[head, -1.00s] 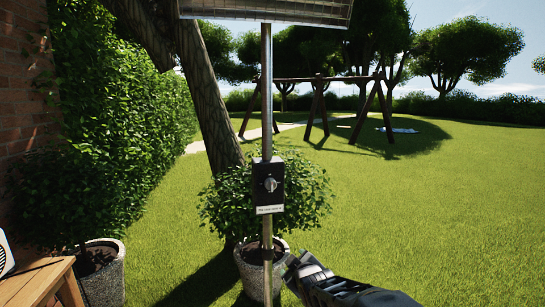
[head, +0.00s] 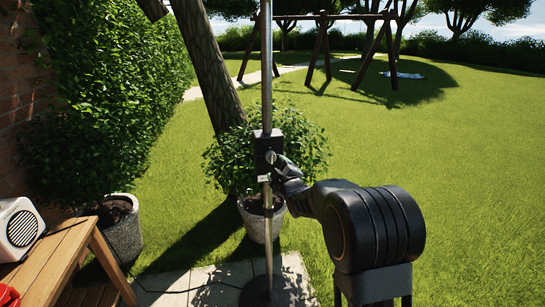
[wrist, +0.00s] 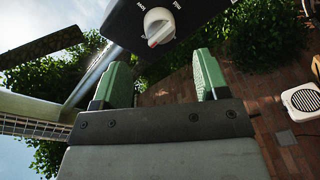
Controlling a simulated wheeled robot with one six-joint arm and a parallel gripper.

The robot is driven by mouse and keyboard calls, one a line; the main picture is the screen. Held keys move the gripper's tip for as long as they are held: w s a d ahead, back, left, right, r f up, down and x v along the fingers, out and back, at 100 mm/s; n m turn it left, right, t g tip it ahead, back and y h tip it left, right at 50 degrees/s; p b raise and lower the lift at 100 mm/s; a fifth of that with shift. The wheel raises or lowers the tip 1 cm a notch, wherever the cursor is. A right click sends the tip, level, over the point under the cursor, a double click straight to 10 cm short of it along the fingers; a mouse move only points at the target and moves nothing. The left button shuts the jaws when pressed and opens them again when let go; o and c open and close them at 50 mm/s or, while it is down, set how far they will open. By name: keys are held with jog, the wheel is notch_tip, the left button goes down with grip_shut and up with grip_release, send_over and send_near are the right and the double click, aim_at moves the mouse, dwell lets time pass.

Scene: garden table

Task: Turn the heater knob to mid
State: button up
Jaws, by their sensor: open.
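The black heater control box (head: 267,147) is fixed to the metal pole. Its pale round knob (wrist: 159,26) has a reddish mark on one side and shows above my fingertips in the wrist view.
The heater pole (head: 267,75) rises from a round base (head: 264,293) on paving. A potted bush (head: 225,155) stands behind it. A wooden table (head: 50,262) with a white speaker (head: 18,230) is at left. Open lawn (head: 460,170) lies to the right.

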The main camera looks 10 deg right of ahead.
aim_at(272, 160)
jog(key=w, duration=0.2)
jog(key=w+p, duration=0.1)
jog(key=w, duration=0.3)
jog(key=shift+w+a+p, duration=0.3)
jog(key=shift+a+p, duration=0.1)
jog(key=shift+c, duration=0.3)
jog(key=c, duration=0.9)
jog(key=shift+o, duration=0.2)
jog(key=shift+f+b, duration=0.15)
jog(key=shift+b, duration=0.4)
